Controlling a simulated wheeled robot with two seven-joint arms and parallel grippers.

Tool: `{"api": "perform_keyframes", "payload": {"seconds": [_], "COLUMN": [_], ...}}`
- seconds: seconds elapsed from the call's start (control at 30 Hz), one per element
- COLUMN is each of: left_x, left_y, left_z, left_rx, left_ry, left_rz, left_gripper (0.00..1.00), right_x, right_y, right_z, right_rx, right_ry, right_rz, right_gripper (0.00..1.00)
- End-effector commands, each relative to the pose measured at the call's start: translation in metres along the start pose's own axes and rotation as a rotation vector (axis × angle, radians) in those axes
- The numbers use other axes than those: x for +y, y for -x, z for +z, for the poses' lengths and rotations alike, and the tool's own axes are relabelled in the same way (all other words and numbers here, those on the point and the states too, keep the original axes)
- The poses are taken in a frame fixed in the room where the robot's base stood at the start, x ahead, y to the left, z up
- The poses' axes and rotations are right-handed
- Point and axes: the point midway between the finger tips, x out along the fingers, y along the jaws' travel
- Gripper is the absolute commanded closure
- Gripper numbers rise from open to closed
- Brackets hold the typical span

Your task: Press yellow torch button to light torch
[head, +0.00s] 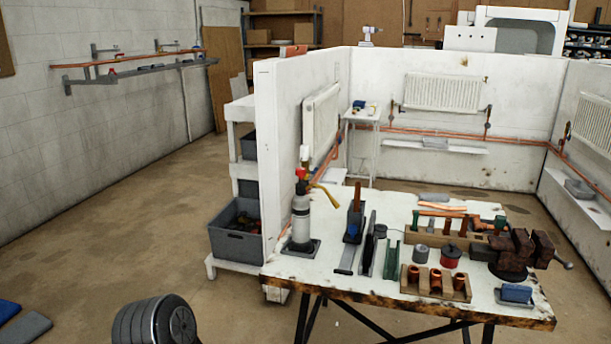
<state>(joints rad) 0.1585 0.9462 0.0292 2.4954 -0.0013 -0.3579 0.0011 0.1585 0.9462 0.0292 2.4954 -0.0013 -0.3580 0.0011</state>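The torch (301,218) stands upright on a dark base at the left end of the white workbench (282,262). It has a pale grey cylinder, a black collar, a red part near the top and a yellowish burner tube reaching to the right. A small yellow part shows by its head, but I cannot tell whether it is the button. I see no flame at the burner. Neither of my grippers is in view.
A file rack and brackets stand right of the torch. Copper fittings in a wooden block (436,288), tins and a rusty vise (520,252) fill the right side. A white partition (266,150) rises close behind the torch. A grey crate (234,240) sits left. Floor at left is mostly clear.

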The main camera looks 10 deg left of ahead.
Motion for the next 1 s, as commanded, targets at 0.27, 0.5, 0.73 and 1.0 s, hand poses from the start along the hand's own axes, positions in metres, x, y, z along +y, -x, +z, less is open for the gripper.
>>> {"api": "perform_keyframes", "payload": {"seconds": [0.27,0.5,0.73,1.0], "left_x": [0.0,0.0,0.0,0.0], "left_y": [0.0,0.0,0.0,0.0], "left_z": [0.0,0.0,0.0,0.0], "left_rx": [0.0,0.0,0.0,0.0], "left_ry": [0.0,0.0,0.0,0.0], "left_rz": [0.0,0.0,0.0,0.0], "left_gripper": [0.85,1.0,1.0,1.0], "right_x": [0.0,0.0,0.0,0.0], "right_y": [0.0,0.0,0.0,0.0], "right_z": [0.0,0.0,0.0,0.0], "right_rx": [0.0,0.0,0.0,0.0], "right_ry": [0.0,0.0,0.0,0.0], "right_rz": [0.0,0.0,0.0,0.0], "right_gripper": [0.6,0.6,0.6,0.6]}}
